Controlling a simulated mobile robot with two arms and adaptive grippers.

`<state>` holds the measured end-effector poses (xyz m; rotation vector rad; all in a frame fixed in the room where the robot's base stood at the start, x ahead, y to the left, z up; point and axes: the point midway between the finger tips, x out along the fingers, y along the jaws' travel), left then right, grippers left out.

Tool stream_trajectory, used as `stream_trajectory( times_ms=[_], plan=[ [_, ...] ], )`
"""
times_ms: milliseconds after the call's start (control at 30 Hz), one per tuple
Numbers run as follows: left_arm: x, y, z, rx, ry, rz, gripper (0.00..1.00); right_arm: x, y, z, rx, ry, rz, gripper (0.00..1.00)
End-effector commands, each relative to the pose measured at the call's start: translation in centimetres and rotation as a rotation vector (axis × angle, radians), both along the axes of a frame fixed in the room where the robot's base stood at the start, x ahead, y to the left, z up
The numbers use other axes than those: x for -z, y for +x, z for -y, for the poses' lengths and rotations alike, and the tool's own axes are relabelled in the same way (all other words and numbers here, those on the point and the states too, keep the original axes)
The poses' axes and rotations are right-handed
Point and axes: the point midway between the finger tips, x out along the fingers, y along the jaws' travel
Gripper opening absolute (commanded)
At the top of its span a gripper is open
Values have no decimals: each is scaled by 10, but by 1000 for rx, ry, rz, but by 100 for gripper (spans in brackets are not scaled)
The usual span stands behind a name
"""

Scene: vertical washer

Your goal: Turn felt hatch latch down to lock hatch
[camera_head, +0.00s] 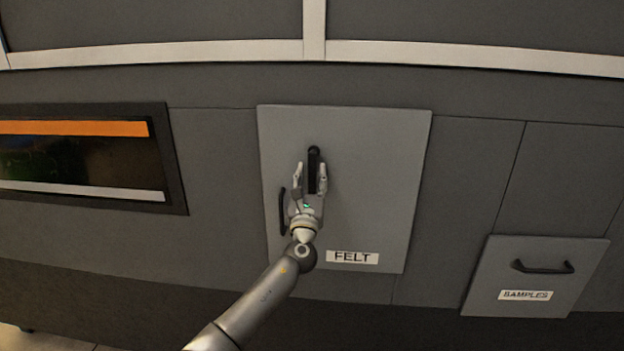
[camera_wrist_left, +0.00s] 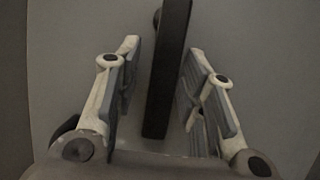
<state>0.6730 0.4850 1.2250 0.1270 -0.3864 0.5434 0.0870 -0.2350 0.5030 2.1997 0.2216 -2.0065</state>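The felt hatch (camera_head: 380,190) is a light grey panel with a FELT label (camera_head: 352,258), and it looks closed flush with the machine front. Its black latch (camera_head: 314,158) hangs straight down from its pivot. My left gripper (camera_head: 311,178) is at the latch with one finger on each side. In the left wrist view the latch (camera_wrist_left: 168,70) stands between the two fingers of my left gripper (camera_wrist_left: 160,80), with a gap visible on both sides, so the gripper is open around it. My right gripper is in neither view.
A black handle (camera_head: 283,211) is on the hatch's left side, just left of my left gripper. A SAMPLES drawer (camera_head: 520,280) with a black handle is at the lower right. A dark window (camera_head: 80,160) with an orange strip is at the left.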

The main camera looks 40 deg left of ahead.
Motion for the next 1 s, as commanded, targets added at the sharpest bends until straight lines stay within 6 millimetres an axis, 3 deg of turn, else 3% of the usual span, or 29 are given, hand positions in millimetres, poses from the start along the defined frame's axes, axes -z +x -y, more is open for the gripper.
stream_trajectory(
  times_ms=[433, 1000],
  plan=[
    [10, -8, 7, 4, -4, -7, 41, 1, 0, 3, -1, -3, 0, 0],
    [48, -87, 54, 3, -4, -6, 41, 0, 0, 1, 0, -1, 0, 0]
  ],
)
